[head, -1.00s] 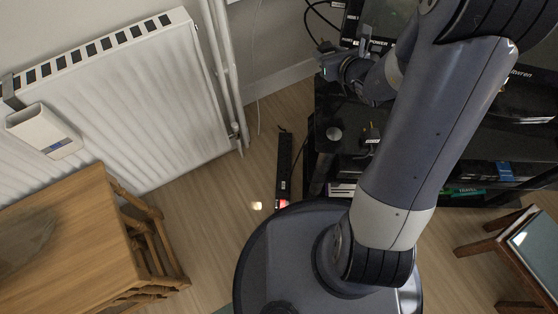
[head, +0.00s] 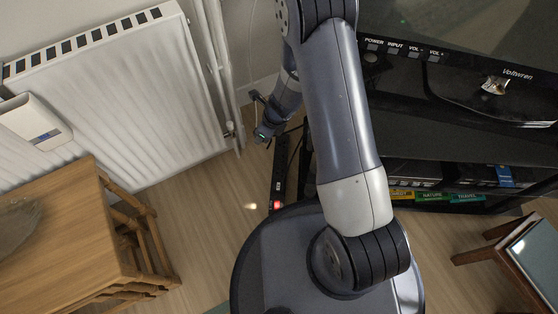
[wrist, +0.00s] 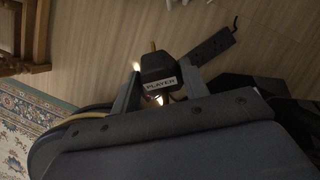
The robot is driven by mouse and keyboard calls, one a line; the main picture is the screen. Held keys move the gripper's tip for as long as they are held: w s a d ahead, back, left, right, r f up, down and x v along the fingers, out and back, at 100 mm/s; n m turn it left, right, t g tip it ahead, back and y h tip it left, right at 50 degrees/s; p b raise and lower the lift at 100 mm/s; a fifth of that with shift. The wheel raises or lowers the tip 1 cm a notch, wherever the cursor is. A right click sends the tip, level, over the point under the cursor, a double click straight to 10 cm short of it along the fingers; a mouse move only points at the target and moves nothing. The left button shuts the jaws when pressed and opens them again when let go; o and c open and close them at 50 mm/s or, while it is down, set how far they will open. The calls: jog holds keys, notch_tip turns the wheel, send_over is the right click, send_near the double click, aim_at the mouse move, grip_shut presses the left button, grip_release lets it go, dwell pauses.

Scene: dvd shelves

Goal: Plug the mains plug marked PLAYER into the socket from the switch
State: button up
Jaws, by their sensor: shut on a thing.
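My gripper (wrist: 161,84) is shut on a black mains plug (wrist: 156,66) with a white PLAYER label, which sits between its two fingers. A brass-coloured pin of the plug points away from the gripper. A black power strip (wrist: 208,49) lies on the floor beyond and to the right of the plug in the wrist view, apart from it. In the head view the strip (head: 280,172) lies between the radiator and the stand, with a red lit switch (head: 277,204) at its near end. My gripper (head: 266,130) is near the strip's far end there. The strip's individual sockets cannot be made out.
A white radiator (head: 115,90) and pipes stand left of the strip. A black TV stand (head: 430,175) with shelves is on the right. A wooden table (head: 60,230) stands front left, and a small stool (head: 510,255) front right. Bare floor (head: 215,215) lies between.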

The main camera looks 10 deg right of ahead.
notch_tip(320, 180, down, 13)
jog(key=s+d+n+g+h+b, duration=0.1)
jog(key=s+d+n+g+h, duration=0.15)
jog(key=h, duration=0.25)
jog(key=n+h+b, duration=0.1)
jog(key=n+h, duration=0.1)
jog(key=h, duration=0.1)
send_over(282, 174)
jog(key=a, duration=0.1)
notch_tip(282, 174, down, 8)
jog(key=shift+w+f, duration=0.2)
jog(key=shift+w, duration=0.1)
jog(key=shift+a+g+b, duration=0.1)
jog(key=shift+g+b, duration=0.15)
jog(key=shift+b, duration=0.25)
notch_tip(282, 174, down, 6)
jog(key=b, duration=0.5)
jog(key=shift+r+b, duration=0.1)
jog(key=shift+b, duration=0.25)
jog(key=shift+b, duration=0.8)
dwell(0.4)
jog(key=shift+f, duration=1.5)
jog(key=o, duration=1.1)
jog(key=shift+s, duration=0.1)
